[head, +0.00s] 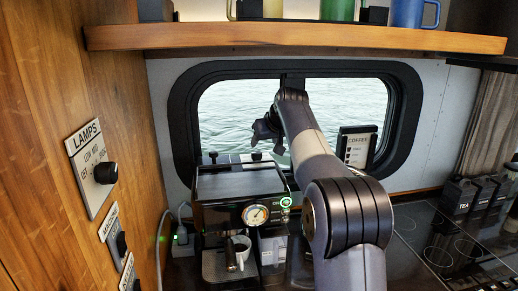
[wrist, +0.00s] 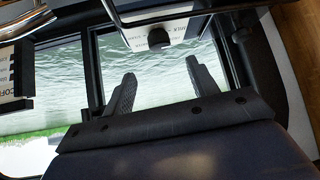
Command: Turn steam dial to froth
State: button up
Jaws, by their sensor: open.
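The coffee machine (head: 240,183) stands below the window, with a gauge and a green-lit button on its front. Two small dark dials, a left one (head: 213,156) and a right one (head: 256,156), stand at its top by pale label plates. The wrist view shows one dark dial (wrist: 158,38) on a white plate and another (wrist: 242,33) towards the right edge. My gripper (head: 268,132) is above the machine's top. In the wrist view its fingers (wrist: 163,82) are apart, empty and clear of both dials.
A wooden shelf (head: 300,38) with mugs runs overhead. A wooden wall with a lamps dial (head: 105,172) is at left. A coffee sign (head: 357,147) stands by the window. A hob (head: 440,245) and canisters (head: 480,192) are at right.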

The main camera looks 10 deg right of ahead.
aim_at(256, 153)
jog(key=p+x, duration=0.2)
jog(key=x, duration=0.7)
jog(key=shift+w+f, duration=0.15)
jog(key=shift+c, duration=0.6)
jog(key=c, duration=0.9)
jog(key=shift+a+m+h, duration=0.1)
jog(key=shift+m+h, duration=0.2)
jog(key=m+h, duration=0.2)
jog(key=m, duration=0.1)
jog(key=shift+a+m+h, duration=0.25)
jog(key=shift+m+h, duration=0.05)
jog(key=shift+h, duration=0.1)
jog(key=shift+a+m+g+h, duration=0.15)
jog(key=shift+m+g+h, duration=0.45)
jog(key=shift+m+h, duration=1.3)
jog(key=shift+m, duration=0.5)
